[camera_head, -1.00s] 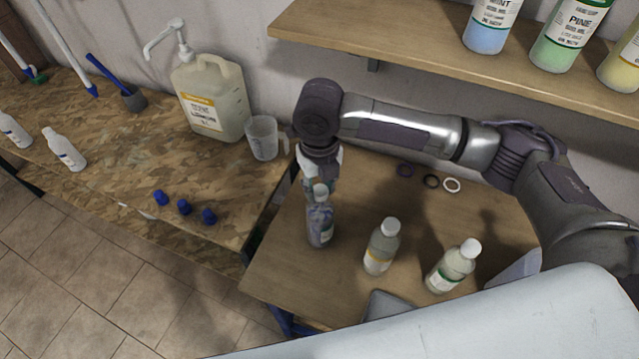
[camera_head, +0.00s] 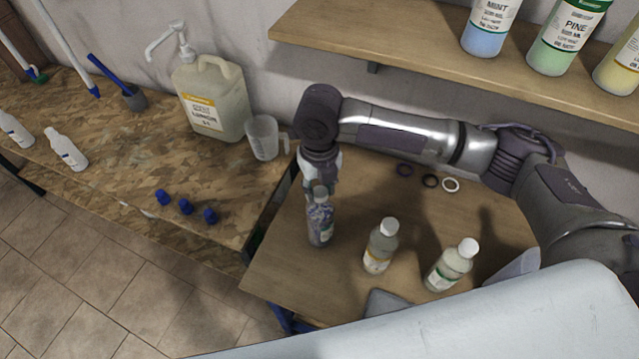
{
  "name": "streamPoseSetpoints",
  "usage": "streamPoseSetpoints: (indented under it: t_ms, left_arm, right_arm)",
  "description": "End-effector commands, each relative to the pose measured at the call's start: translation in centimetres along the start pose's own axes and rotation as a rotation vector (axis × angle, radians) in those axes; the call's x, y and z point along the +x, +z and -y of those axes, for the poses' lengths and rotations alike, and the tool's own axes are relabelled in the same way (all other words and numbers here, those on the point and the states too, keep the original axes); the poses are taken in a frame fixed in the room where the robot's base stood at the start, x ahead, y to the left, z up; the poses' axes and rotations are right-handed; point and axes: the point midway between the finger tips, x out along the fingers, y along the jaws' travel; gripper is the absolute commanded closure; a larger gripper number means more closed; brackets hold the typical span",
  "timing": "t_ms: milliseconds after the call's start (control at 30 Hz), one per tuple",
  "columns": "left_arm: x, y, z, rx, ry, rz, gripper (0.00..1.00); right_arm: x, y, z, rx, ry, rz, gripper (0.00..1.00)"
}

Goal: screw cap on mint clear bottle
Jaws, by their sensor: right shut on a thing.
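The clear bottle (camera_head: 321,232) stands upright on the small wooden table, at its left side. My right gripper (camera_head: 319,190) points down from above onto the top of this bottle. It is shut at the bottle's mouth, apparently on the cap. The fingers hide most of the cap, so I cannot tell how it sits on the neck. My left gripper is not in view.
Two white-capped bottles, one with an orange label (camera_head: 381,247) and one with a green label (camera_head: 452,264), stand to the right. Behind lie several rings (camera_head: 430,181). The left bench holds blue caps (camera_head: 186,206), a jug (camera_head: 263,138) and a pump canister (camera_head: 212,102). A shelf (camera_head: 400,55) overhangs behind.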

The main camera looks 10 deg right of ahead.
Motion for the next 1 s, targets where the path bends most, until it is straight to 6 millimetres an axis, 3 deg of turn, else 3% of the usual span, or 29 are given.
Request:
streamPoseSetpoints:
  t_ms: [1000]
  left_arm:
    - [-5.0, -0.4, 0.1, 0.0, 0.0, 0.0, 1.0]
  right_arm:
    - [0.1, -0.2, 0.1, 0.425, -0.001, -0.006, 0.75]
